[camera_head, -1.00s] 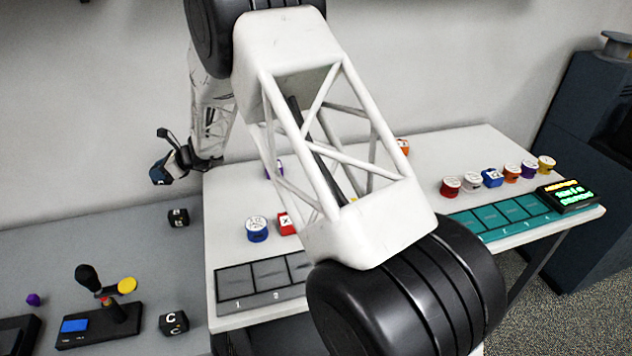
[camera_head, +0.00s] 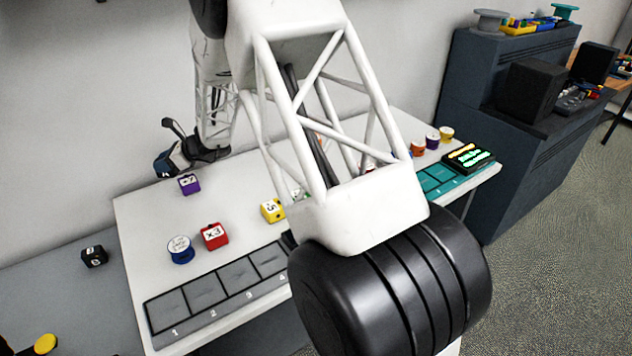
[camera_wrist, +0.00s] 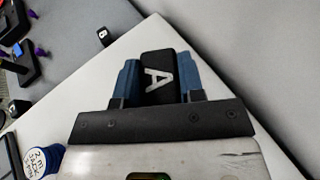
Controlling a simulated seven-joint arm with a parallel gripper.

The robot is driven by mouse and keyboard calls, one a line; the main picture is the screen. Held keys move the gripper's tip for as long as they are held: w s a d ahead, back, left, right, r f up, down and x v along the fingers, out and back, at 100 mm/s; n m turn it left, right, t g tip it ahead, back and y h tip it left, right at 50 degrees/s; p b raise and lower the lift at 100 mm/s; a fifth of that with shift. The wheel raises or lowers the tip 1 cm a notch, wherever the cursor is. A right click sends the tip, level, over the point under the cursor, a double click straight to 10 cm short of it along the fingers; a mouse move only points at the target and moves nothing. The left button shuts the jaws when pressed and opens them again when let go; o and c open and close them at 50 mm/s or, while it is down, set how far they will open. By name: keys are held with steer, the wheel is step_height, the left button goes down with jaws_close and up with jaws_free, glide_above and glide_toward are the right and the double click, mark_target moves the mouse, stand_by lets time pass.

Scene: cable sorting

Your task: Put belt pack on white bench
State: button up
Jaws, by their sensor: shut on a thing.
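A black belt pack marked with a white A (camera_wrist: 157,78) sits between the two blue fingers of my gripper (camera_wrist: 157,82) in the wrist view. My gripper is shut on it. Its underside is hidden, so I cannot tell whether it touches a surface. In the head view my gripper (camera_head: 165,165) is near the back left corner of the white bench (camera_head: 140,225), and I cannot make out the pack there. The white bench also shows beneath the gripper in the wrist view (camera_wrist: 215,60).
A purple block (camera_head: 189,184), a blue-and-white spool (camera_head: 180,249), a red block (camera_head: 214,236) and a yellow block (camera_head: 272,210) stand on the white bench. A grey numbered tray (camera_head: 215,296) lines its front. Another black pack (camera_head: 94,256) lies on the grey bench (camera_head: 45,285).

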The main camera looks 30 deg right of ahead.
steer(key=s+d+r+m+t+h, duration=0.1)
steer(key=s+d, duration=0.3)
steer(key=d, duration=0.7)
steer(key=s+d+r+m+t, duration=0.1)
steer(key=s+d, duration=0.3)
steer(key=d, duration=0.8)
steer(key=shift+s+r+m+t+h, duration=0.15)
steer(key=shift+r+m+t+h, duration=0.15)
steer(key=shift+m+h, duration=0.1)
steer(key=shift+f, duration=0.1)
steer(key=shift+f, duration=3.05)
steer(key=shift+f, duration=1.9)
steer(key=shift+f, duration=0.1)
steer(key=o, duration=1)
